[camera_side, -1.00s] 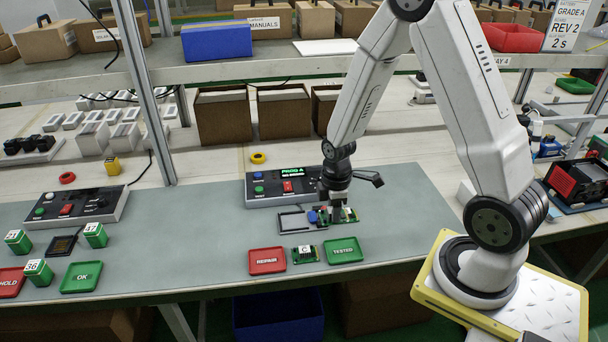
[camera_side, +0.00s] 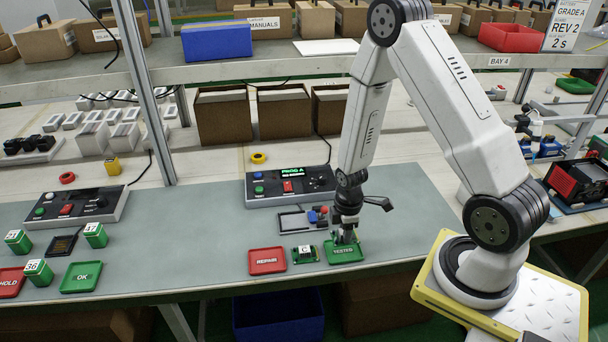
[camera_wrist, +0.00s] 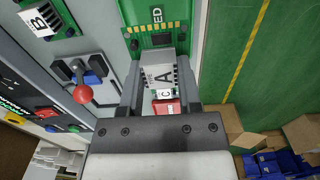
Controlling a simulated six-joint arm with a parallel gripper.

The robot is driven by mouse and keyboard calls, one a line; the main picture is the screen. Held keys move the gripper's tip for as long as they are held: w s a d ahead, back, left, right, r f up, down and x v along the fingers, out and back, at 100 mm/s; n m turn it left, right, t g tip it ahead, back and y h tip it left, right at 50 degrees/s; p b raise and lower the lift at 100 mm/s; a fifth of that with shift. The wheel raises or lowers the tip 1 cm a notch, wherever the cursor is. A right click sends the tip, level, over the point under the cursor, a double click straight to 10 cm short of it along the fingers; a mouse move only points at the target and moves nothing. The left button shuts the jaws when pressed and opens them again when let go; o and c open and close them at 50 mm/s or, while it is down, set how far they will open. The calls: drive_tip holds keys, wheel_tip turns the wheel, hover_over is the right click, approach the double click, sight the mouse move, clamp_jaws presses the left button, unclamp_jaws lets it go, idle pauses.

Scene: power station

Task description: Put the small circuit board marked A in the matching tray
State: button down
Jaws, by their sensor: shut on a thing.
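My gripper (camera_side: 345,238) points down over the green tray marked TESTED (camera_side: 335,259). I cannot tell whether the board touches the tray floor. The red REPAIR tray (camera_side: 267,261) lies to the left. A small board marked C (camera_side: 305,254) lies between the two trays.
A test box (camera_side: 290,186) with a lit "PROG A" display stands behind. A grey fixture (camera_side: 293,221) with red and blue knobs lies in front of it. A board marked B (camera_wrist: 40,20) shows in the wrist view.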

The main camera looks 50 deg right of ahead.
sight(343, 251)
drive_tip(key=shift+f, duration=0.75)
drive_tip(key=shift+f, duration=1.75)
drive_tip(key=shift+f, duration=0.15)
drive_tip(key=c, duration=0.6)
unclamp_jaws()
drive_tip(key=shift+r, duration=6.15)
